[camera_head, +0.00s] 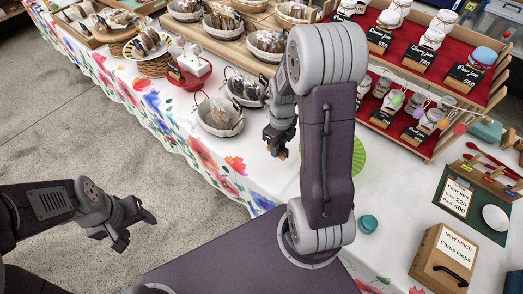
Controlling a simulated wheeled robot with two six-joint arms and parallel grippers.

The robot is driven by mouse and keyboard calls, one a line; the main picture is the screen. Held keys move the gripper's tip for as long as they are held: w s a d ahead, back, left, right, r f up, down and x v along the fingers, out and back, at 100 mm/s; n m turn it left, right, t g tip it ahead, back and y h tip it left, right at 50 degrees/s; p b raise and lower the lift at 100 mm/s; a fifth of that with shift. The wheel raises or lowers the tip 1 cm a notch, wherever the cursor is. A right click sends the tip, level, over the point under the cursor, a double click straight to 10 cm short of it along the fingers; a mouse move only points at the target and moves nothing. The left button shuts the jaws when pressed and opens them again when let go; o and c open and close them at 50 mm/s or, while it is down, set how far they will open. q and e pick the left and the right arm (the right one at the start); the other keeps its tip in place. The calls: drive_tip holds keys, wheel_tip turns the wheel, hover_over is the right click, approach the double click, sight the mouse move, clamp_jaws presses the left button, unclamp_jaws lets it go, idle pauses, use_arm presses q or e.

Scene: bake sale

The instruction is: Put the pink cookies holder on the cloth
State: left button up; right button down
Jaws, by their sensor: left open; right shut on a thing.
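A red holder (187,80) with white, pale-topped items stands near the left edge of the table, by the baskets. It may be the pink cookies holder, but I cannot tell for sure. The white cloth with a floral border (262,185) covers the table. My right gripper (279,152) is over the white cloth, right of the nearest basket and apart from the red holder. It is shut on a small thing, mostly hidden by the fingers. My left gripper (135,230) is open and empty over the floor, left of the table.
Wire-handled baskets (220,117) of wrapped baked goods stand along the back left. A green striped plate (359,156) is partly behind my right arm. A red-lined jar rack (420,75) is at the back right. A wooden box (447,257) and teal lid (368,224) are at front right.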

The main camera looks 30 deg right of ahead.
hover_over(261, 155)
wheel_tip(261, 155, down, 4)
drive_tip(key=shift+f, duration=0.15)
wheel_tip(261, 155, down, 4)
drive_tip(key=shift+s+r+b, duration=0.15)
drive_tip(key=shift+b, duration=0.35)
drive_tip(key=shift+d, duration=0.1)
drive_tip(key=shift+f, duration=0.25)
drive_tip(key=c, duration=1.1)
unclamp_jaws()
drive_tip(key=shift+c, duration=0.2)
